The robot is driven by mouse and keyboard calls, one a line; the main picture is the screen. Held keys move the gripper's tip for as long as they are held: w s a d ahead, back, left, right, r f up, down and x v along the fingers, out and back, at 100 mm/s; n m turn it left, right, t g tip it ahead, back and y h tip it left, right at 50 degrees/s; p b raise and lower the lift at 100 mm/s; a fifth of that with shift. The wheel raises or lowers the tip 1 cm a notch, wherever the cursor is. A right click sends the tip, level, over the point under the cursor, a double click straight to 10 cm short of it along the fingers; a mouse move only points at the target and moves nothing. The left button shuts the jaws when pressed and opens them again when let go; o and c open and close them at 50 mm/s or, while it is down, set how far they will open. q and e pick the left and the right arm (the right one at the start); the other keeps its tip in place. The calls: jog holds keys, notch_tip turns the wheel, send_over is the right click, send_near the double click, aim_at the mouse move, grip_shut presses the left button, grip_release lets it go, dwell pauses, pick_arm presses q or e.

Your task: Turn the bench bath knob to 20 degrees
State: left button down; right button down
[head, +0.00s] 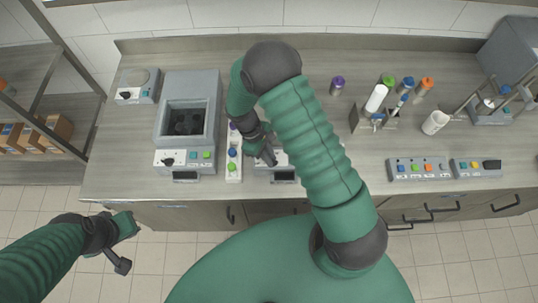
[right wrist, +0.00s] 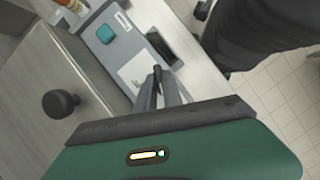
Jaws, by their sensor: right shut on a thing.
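A grey unit stands mid-bench, mostly hidden by my right arm; its pale front panel (head: 286,160) shows in part. My right gripper (head: 268,157) is at this panel, shut on a small knob that its fingers mostly hide. In the right wrist view the fingers (right wrist: 157,80) are close together against a white patch of the panel, near a teal button (right wrist: 106,34) and a dark display (right wrist: 160,46). My left gripper (head: 128,228) is off the bench at the lower left; its fingers are unclear.
Left on the bench is another bath (head: 190,86) with an open well and a dark knob (head: 167,161). Bottles (head: 376,98), a white mug (head: 435,122) and button boxes (head: 418,168) are at right. A shelf (head: 30,70) stands left.

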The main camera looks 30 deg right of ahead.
jog(key=n, duration=0.2)
jog(key=n+t+h, duration=0.1)
jog(key=n, duration=0.2)
jog(key=shift+s+r+t+h, duration=0.1)
jog(key=shift+r+t+h, duration=0.1)
jog(key=shift+t+h, duration=0.1)
dwell(0.5)
jog(key=c, duration=1.5)
grip_release()
jog(key=shift+f, duration=0.1)
jog(key=shift+a+r, duration=0.15)
jog(key=shift+r, duration=0.2)
jog(key=b+v, duration=0.2)
jog(key=v, duration=1.4)
